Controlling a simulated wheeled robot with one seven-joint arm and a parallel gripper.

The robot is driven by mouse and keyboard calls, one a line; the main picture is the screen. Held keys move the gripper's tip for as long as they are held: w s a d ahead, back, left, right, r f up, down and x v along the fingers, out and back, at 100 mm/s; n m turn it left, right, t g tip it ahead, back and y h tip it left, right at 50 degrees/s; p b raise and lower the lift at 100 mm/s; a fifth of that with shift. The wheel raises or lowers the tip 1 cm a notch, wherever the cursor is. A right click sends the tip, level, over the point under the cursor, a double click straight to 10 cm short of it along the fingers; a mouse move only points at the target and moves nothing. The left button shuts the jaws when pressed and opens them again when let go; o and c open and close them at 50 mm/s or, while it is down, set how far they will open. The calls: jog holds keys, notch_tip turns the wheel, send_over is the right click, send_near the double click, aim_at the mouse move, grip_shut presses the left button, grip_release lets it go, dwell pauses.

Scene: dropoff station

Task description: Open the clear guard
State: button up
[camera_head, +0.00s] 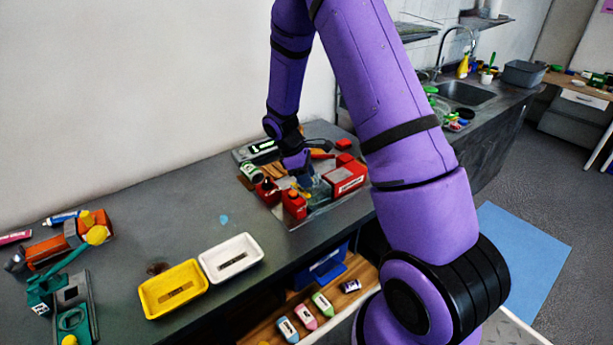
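A red station (346,180) stands on a grey plate (318,215) at the back right of the grey counter. A clear, bluish see-through piece, which looks like the guard (319,190), sits at the station's left side. Its edges are small, and I cannot tell its exact angle. My gripper (304,178) points down just above and behind the clear piece. The fingertips are small and partly lost among the station parts, so I cannot tell whether they touch it or how far apart they are.
Red blocks (294,204) and a green-white can (251,172) crowd the station's left. A white tray (231,258) and a yellow tray (173,289) lie nearer. A green and orange device (62,262) stands far left. The mid-counter is mostly clear. An open drawer (318,300) is below.

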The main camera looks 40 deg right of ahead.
grip_shut()
jog(key=d, duration=1.1)
jog(key=shift+w, duration=0.2)
jog(key=shift+o, duration=1.9)
grip_release()
jog(key=v, duration=1)
jog(key=shift+r, duration=0.35)
jog(key=shift+w+a, duration=0.1)
jog(key=shift+a, duration=0.1)
